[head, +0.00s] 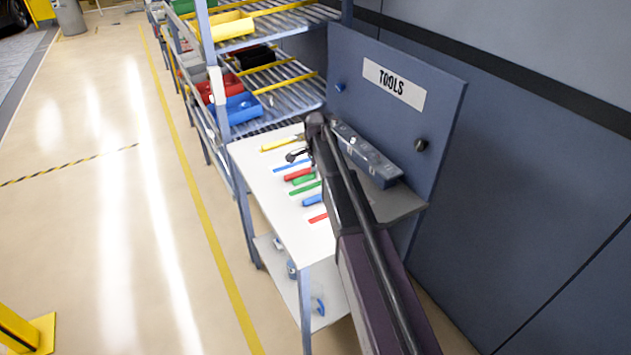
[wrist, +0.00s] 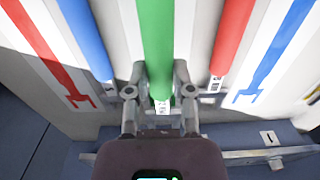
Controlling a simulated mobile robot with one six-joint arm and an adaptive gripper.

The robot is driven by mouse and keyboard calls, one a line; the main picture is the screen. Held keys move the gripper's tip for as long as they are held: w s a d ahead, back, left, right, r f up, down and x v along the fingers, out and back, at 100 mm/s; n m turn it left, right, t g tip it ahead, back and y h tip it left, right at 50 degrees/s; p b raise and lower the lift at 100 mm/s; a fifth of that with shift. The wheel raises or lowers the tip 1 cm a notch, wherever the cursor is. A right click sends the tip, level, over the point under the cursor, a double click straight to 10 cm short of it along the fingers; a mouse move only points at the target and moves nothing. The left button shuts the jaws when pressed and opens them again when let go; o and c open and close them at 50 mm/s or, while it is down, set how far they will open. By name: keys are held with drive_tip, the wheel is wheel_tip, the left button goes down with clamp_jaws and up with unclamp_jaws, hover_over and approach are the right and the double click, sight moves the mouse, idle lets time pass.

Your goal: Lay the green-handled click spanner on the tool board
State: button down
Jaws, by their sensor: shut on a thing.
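The green-handled click spanner (wrist: 155,40) runs up the middle of the wrist view, with its lower end between my fingers. My gripper (wrist: 159,78) is shut on it, one finger on each side of the green handle. The white tool board (wrist: 119,12) lies beneath, with coloured shapes on it; in the head view its white top (head: 262,160) shows beside the rack. I cannot tell whether the spanner touches the board. My dark arm hides part of the board in the head view.
A blue handle (wrist: 84,38) and a red handle (wrist: 232,35) flank the green one. Red (wrist: 40,45) and blue (wrist: 283,42) spanner-shaped marks lie farther out. A blue-grey panel marked TOOLS (head: 445,105) stands behind. A shelf rack with bins (head: 225,28) adjoins the board.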

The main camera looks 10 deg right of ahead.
sight(316, 185)
drive_tip(key=shift+s+f+b, duration=0.1)
drive_tip(key=shift+f+b, duration=1.05)
drive_tip(key=shift+f, duration=0.35)
drive_tip(key=shift+f, duration=0.2)
drive_tip(key=shift+c, duration=2.4)
unclamp_jaws()
drive_tip(key=shift+r, duration=0.1)
drive_tip(key=shift+r, duration=0.15)
wheel_tip(316, 185, up, 12)
drive_tip(key=p, duration=1.2)
